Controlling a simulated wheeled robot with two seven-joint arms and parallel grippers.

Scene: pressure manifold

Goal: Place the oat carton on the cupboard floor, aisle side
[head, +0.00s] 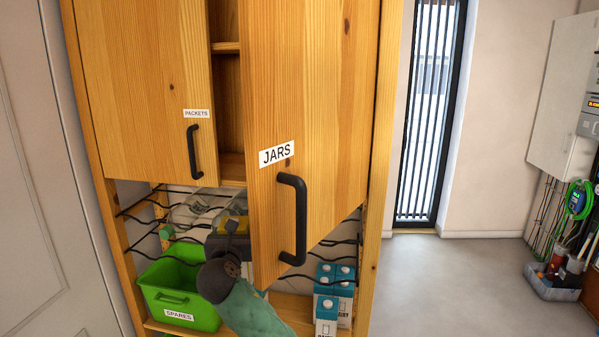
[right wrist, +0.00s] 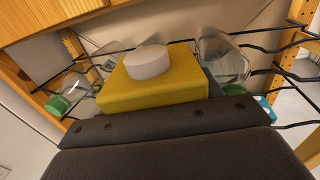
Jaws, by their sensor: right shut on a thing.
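The carton with a yellow top and a white cap (right wrist: 148,62) is held in front of my right wrist camera; its label is hidden, so I cannot read whether it is oat. In the head view its yellow top (head: 241,222) shows just left of the JARS door. My right gripper (head: 232,236) is shut on it, in the open space below the cupboard doors; the fingertips are mostly hidden. The wooden cupboard (head: 367,250) has a lower board (head: 290,307) partly visible beneath. The carton appears above that board, with its base hidden. My left gripper is not in view.
The JARS door (head: 330,100) stands ajar over the right side, beside the PACKETS door (head: 150,90). A green SPARES bin (head: 180,297) stands left. Blue-and-white cartons (head: 326,309) stand right. Glass jars (right wrist: 222,60) and black wire racks (right wrist: 285,72) lie behind the held carton.

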